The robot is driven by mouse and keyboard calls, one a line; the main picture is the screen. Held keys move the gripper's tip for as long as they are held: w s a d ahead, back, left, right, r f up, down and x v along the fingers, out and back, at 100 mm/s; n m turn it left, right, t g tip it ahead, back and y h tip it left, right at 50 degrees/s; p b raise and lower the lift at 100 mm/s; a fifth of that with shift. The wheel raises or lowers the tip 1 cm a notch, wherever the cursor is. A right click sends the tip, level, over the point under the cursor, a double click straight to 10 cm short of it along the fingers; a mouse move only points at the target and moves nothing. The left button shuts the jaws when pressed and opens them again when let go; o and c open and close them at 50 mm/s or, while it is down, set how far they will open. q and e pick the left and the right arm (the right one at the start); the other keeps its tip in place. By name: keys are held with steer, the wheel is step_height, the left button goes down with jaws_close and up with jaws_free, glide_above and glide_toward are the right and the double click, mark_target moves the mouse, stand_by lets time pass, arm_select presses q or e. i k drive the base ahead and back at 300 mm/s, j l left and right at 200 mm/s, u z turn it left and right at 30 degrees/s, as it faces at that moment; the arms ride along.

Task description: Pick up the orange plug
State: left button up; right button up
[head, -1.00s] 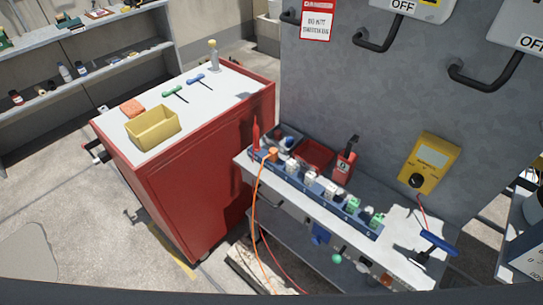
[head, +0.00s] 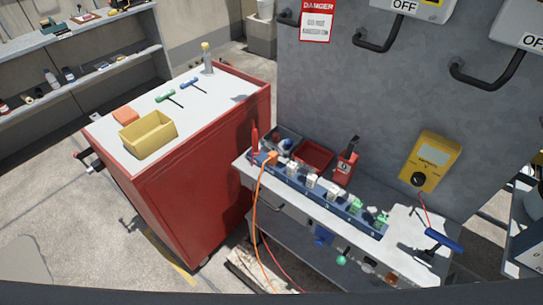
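The orange plug (head: 271,157) sits at the left end of a dark blue strip (head: 310,190) that lies along the front edge of a narrow grey bench (head: 404,262). An orange cord (head: 256,215) runs from the plug over the bench edge and down toward the floor. Several white and green plugs stand in the same strip to its right. Neither of my grippers shows in the head view.
A red cabinet (head: 205,165) with a yellow bin (head: 147,134) on top stands left of the bench. A blue-handled tool (head: 444,240) lies at the bench's right end, below a yellow meter (head: 432,162).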

mark_target(274, 155)
steer(key=i+j+z, duration=0.25)
steer(key=j, duration=0.35)
steer(key=j+z, duration=0.25)
steer(key=j, duration=0.35)
steer(key=j+z, duration=0.25)
steer(key=j, duration=0.4)
